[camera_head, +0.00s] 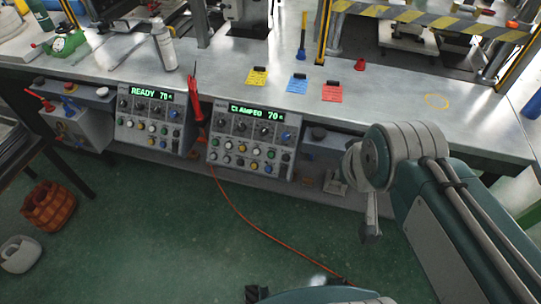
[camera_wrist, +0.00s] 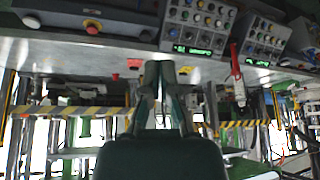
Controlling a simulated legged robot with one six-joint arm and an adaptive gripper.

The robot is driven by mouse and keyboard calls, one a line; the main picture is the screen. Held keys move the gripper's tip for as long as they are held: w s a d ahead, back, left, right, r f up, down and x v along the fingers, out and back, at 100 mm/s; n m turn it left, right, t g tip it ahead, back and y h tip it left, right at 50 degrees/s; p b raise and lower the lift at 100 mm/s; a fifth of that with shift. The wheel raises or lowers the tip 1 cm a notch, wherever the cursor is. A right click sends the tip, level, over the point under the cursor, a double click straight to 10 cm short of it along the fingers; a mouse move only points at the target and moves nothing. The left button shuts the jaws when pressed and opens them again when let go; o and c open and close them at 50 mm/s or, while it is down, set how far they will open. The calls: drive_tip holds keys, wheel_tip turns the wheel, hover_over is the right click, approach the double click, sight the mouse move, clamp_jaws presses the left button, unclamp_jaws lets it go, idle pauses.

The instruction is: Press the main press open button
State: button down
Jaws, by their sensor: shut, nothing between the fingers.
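Two grey control panels hang on the bench's front edge. The right one (camera_head: 249,140) reads "CLAMPED 70"; the left one (camera_head: 150,119) reads "READY 70". Both carry rows of knobs and small coloured buttons; which one is the main press open button is too small to tell. In the wrist view, turned upside down, the "CLAMPED" panel (camera_wrist: 200,22) is at top centre and the other panel (camera_wrist: 258,40) at right. My gripper (camera_head: 371,228) hangs right of the "CLAMPED" panel, apart from it. In the wrist view, my gripper (camera_wrist: 158,68) is shut and empty.
Yellow (camera_head: 257,78), blue (camera_head: 297,83) and red (camera_head: 332,92) tags lie on the grey bench (camera_head: 400,118). A red cable (camera_head: 243,214) crosses the green floor. A red tool (camera_head: 197,112) sits between the panels. Striped press guards stand behind. Free room lies before the panels.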

sight(271, 155)
drive_tip(key=w+a+f+n+t, duration=0.15)
drive_tip(key=w+f, duration=0.25)
drive_tip(key=w, duration=0.4)
drive_tip(key=w+a+f+t+y, duration=0.1)
drive_tip(key=w+a+f+t, duration=0.1)
drive_tip(key=w+f, duration=0.35)
drive_tip(key=w+a+f+n+t, duration=0.1)
drive_tip(key=w+f, duration=0.1)
drive_tip(key=w, duration=0.8)
drive_tip(key=w+a+f+n+t+y, duration=0.1)
drive_tip(key=a+f, duration=0.3)
drive_tip(key=f, duration=0.5)
drive_tip(key=w+a+f+n+t+y, duration=0.1)
drive_tip(key=a+f+t+y, duration=0.2)
drive_tip(key=f, duration=0.7)
drive_tip(key=shift+w+a+y, duration=0.35)
drive_tip(key=shift+a+y, duration=0.05)
drive_tip(key=shift+a, duration=0.4)
drive_tip(key=shift+w+d+f, duration=0.4)
drive_tip(key=shift+w+f, duration=0.55)
drive_tip(key=shift+w, duration=0.1)
drive_tip(key=shift+w+d+f, duration=0.35)
drive_tip(key=shift+w+f, duration=0.55)
drive_tip(key=shift+w, duration=0.2)
drive_tip(key=shift+w+d+f, duration=0.4)
drive_tip(key=shift+w+f, duration=0.55)
drive_tip(key=shift+w, duration=0.1)
drive_tip(key=shift+w+d+f, duration=0.1)
drive_tip(key=shift+w+f, duration=0.1)
drive_tip(key=shift+w, duration=0.05)
